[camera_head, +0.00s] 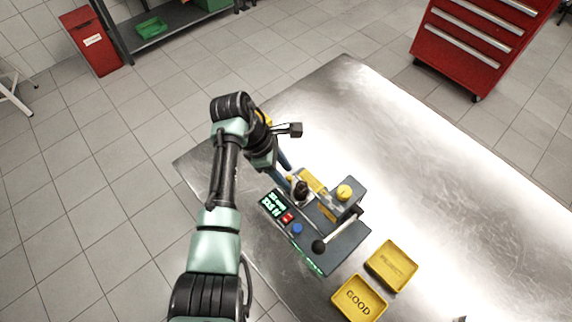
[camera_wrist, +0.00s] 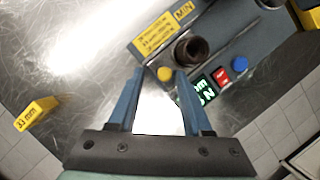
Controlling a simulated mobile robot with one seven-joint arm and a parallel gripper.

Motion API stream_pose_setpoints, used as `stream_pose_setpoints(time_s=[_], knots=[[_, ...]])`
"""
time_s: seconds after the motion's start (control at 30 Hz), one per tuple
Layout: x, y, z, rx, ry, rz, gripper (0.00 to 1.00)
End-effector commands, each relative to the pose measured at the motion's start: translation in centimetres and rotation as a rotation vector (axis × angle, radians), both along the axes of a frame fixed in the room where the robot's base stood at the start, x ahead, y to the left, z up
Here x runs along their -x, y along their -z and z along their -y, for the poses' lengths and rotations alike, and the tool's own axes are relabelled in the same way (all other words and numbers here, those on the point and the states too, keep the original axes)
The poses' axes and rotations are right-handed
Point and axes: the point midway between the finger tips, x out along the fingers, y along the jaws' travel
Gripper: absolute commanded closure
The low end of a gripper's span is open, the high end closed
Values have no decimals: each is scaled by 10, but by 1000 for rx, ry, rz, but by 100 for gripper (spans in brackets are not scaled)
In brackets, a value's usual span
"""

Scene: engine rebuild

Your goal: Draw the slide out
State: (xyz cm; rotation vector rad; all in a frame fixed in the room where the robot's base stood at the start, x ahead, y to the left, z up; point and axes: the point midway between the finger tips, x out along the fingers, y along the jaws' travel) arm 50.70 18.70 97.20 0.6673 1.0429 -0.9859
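A grey test device (camera_head: 330,245) stands on the metal table, with a lit display, a red switch and a blue button. A dark round knob (camera_head: 302,188) stands at its near-gripper end, beside a yellow label; the same dark knob shows in the wrist view (camera_wrist: 190,48). I cannot tell for sure which part is the slide. My gripper (camera_wrist: 160,76) is open, its two blue fingers apart and nothing held. In the head view my arm hides part of the device's end.
A yellow "33 mm" block (camera_wrist: 36,114) lies left. The table's far right is clear.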

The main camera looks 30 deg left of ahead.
Motion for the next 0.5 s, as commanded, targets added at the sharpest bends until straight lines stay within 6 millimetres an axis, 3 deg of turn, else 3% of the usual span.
stream_pose_setpoints(time_s=[0.33,0.5], knots=[[1,-1,2,4,4,-3,49],[4,-21,-7,2,3,1,49]])
